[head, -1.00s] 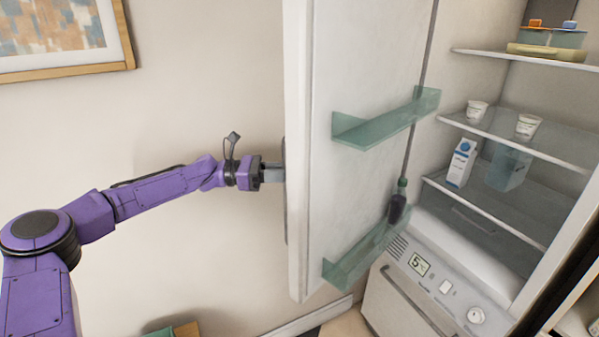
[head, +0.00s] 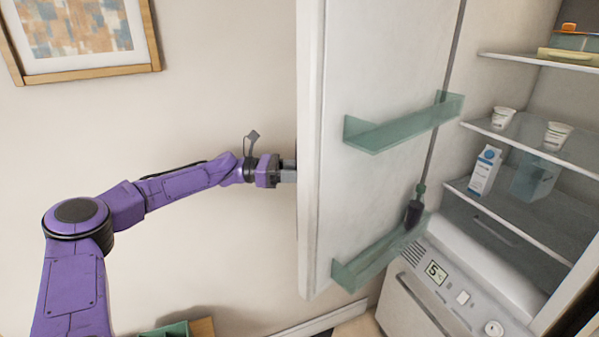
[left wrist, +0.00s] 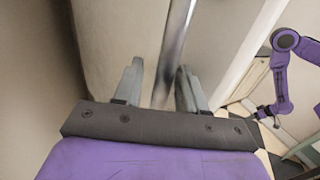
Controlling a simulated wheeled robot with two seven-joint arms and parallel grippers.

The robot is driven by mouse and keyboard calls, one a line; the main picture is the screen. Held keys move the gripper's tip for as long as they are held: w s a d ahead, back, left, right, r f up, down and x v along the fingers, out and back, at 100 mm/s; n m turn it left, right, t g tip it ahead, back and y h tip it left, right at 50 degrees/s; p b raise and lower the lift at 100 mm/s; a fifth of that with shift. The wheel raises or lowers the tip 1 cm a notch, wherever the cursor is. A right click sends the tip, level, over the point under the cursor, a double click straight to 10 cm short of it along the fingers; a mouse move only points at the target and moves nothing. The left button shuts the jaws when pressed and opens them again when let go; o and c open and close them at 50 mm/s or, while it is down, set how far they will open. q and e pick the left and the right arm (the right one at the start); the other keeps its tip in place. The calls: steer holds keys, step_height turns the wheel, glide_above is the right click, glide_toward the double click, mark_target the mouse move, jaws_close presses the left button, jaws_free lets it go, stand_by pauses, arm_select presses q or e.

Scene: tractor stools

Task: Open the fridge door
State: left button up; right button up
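The fridge door (head: 390,55) stands wide open in the head view, its inner side with two green shelves facing me. My left gripper (head: 290,172) is at the door's outer side, behind its left edge, so its fingertips are hidden there. In the left wrist view, the metal door handle (left wrist: 178,35) runs between the two grey fingers of my left gripper (left wrist: 160,75). The fingers are apart, with a gap showing beside the bar. My right arm shows at the right of the left wrist view; its gripper (left wrist: 264,112) is small, away from the handle.
The fridge interior holds yoghurt cups (head: 558,135), a milk carton (head: 485,170) and containers on glass shelves. A bottle (head: 414,212) stands in the lower door shelf. A framed picture (head: 80,35) hangs on the wall left of the door. A green object (head: 165,330) is low at the bottom.

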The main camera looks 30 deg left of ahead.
arm_select(q)
steer(key=b+v, duration=0.2)
steer(key=v, duration=0.8)
steer(key=shift+s+a, duration=0.15)
steer(key=shift+a, duration=0.15)
